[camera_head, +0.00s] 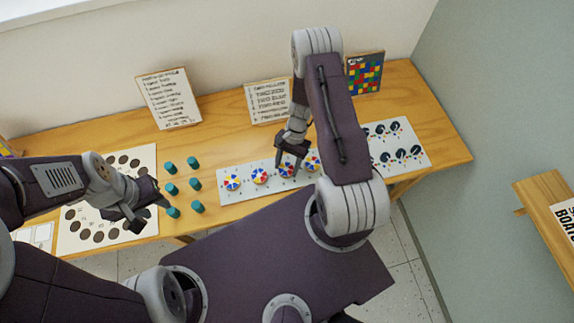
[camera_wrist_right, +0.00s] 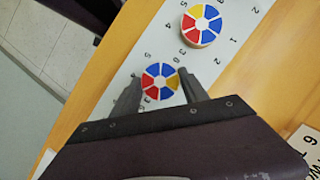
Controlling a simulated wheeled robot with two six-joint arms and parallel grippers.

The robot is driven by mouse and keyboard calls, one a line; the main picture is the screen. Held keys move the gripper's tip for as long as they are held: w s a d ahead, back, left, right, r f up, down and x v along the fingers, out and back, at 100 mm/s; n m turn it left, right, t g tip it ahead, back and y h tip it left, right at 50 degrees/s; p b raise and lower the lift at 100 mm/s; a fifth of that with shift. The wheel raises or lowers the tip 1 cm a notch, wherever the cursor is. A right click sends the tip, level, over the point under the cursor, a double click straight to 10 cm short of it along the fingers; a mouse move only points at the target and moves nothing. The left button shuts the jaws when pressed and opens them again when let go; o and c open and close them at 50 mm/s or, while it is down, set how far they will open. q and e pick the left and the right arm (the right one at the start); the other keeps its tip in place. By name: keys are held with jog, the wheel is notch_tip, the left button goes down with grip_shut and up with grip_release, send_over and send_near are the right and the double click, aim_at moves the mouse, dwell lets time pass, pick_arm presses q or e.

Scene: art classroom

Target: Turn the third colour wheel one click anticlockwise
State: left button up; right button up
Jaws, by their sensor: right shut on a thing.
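A white strip (camera_head: 222,199) on the table carries a row of round colour wheels with red, yellow, blue and white segments. The first wheel (camera_head: 232,182) and second wheel (camera_head: 260,177) are uncovered. The third colour wheel (camera_head: 287,170) is partly hidden under my right gripper (camera_head: 290,161). The fourth wheel (camera_head: 312,161) is just right of it. In the right wrist view, my right gripper (camera_wrist_right: 159,84) has its fingers on both sides of the third colour wheel (camera_wrist_right: 160,82), shut on it. A neighbouring wheel (camera_wrist_right: 201,25) is beyond it. My left gripper (camera_head: 147,208) appears open and empty.
Several teal pegs (camera_head: 170,189) stand left of the strip, close to my left gripper. A white board with dark discs (camera_head: 126,161) lies further left. A panel of black knobs (camera_head: 399,146) lies right. Written cards (camera_head: 168,98) and a coloured grid (camera_head: 365,74) stand behind.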

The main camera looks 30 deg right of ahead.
jog(key=n+h, duration=0.1)
jog(key=n, duration=0.2)
jog(key=n+g+b, duration=0.1)
jog(key=n, duration=0.1)
jog(key=shift+w+a+n+h, duration=0.15)
jog(key=shift+w+n+h, duration=0.05)
jog(key=shift+n+h, duration=0.2)
jog(key=n+h, duration=0.1)
jog(key=n, duration=0.3)
jog(key=shift+a+n+g+h+b, duration=0.1)
jog(key=shift+n+g+h+b, duration=0.2)
jog(key=shift+n+g+h, duration=0.1)
jog(key=o, duration=1.4)
jog(key=b+v, duration=0.1)
jog(key=v, duration=0.8)
jog(key=shift+a+r, duration=0.1)
